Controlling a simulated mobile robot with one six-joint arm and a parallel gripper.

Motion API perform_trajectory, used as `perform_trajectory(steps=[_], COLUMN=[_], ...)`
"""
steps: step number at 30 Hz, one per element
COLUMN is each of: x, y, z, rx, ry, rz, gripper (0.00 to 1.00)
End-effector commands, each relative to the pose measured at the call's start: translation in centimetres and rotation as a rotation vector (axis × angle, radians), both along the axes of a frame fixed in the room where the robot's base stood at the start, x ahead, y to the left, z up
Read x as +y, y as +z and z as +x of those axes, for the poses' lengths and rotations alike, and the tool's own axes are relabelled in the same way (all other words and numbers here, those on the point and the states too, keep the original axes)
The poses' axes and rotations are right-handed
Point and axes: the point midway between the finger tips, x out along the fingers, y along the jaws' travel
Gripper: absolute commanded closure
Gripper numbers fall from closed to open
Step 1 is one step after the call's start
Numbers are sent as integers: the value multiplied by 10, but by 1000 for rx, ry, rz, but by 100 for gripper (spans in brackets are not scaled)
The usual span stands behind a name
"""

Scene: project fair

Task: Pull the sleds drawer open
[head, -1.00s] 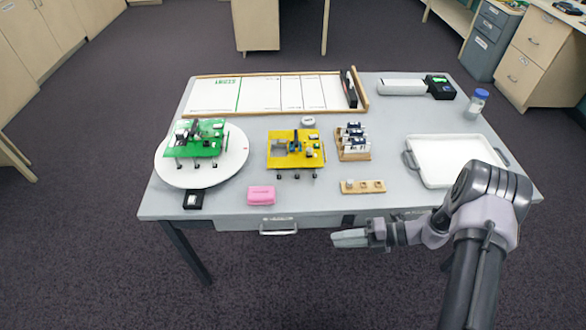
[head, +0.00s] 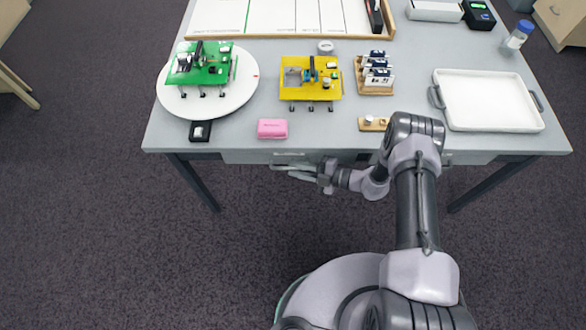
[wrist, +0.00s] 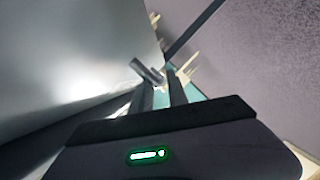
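The left drawer front (head: 245,157) is under the table's front edge, and its label is too small to read. Its handle (head: 276,167) is partly covered by my gripper (head: 298,172), which is low in front of the drawer and points left. In the wrist view a short grey bar (wrist: 147,71), which looks like the handle, is at the tips of my gripper's fingers (wrist: 158,88). The fingers look apart with a gap between them. I cannot tell whether the bar lies between them or touches one. The drawer looks shut.
The grey table (head: 345,143) carries a pink block (head: 272,129), a yellow board (head: 296,93), a green board on a white turntable (head: 245,96) and a white tray (head: 490,100). A second drawer front is largely behind my arm.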

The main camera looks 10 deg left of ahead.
Motion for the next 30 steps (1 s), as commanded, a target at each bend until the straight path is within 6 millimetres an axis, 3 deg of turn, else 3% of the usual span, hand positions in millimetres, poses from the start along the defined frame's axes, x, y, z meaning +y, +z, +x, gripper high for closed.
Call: perform_trajectory(steps=[5,13,17,30], x=[13,15,15,15], y=[-3,-3,-3,-3], z=[1,1,1,1], rx=[0,0,0,-1], ry=[0,0,0,0], rz=[0,0,0,0], gripper=[80,80,100,100])
